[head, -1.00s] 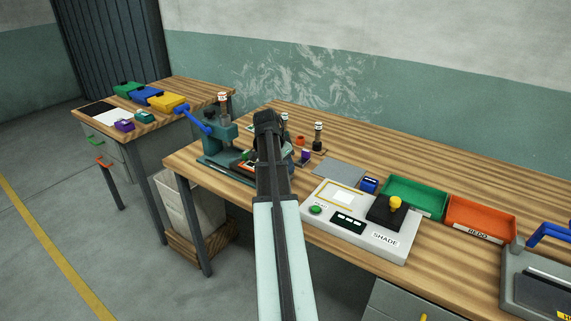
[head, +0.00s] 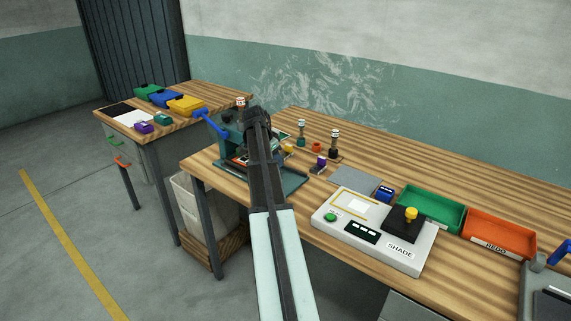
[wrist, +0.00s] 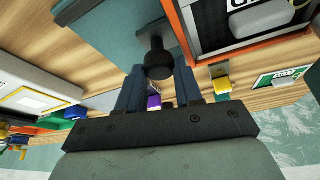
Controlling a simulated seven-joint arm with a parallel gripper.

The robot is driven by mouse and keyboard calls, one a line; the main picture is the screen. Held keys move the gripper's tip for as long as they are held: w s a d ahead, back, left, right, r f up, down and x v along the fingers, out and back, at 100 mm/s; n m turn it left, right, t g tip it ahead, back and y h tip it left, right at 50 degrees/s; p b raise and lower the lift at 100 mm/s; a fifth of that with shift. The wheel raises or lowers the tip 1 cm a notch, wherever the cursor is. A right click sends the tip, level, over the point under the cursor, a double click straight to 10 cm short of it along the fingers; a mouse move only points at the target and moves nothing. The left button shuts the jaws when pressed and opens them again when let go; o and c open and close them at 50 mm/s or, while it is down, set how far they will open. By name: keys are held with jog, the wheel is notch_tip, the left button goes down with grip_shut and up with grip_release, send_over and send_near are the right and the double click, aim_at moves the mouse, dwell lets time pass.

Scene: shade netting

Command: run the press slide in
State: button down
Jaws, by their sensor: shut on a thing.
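The teal press (head: 227,128) stands at the left end of the long bench, with its blue lever (head: 210,123) reaching up and left. My gripper (head: 257,118) is over the press area, and my arm hides much of it. In the wrist view my gripper (wrist: 158,84) is shut on a black knob (wrist: 157,62). The knob sits on a short post at the edge of a teal part (wrist: 115,32). Beside it is an orange-edged dark tray (wrist: 205,50) with a white label. How far the slide is in is hidden in the head view.
Small stamps and pegs (head: 334,140) stand right of the press. Farther right are a grey pad (head: 353,180), the white SHADE box (head: 385,250), a green bin (head: 450,210) and an orange REDO bin (head: 515,238). A second table (head: 185,122) stands at the left.

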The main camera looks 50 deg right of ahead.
jog(key=shift+w, duration=0.3)
jog(key=c, duration=1.1)
grip_release()
jog(key=o, duration=0.3)
jog(key=shift+o, duration=0.2)
jog(key=shift+s, duration=0.1)
jog(key=v, duration=1.4)
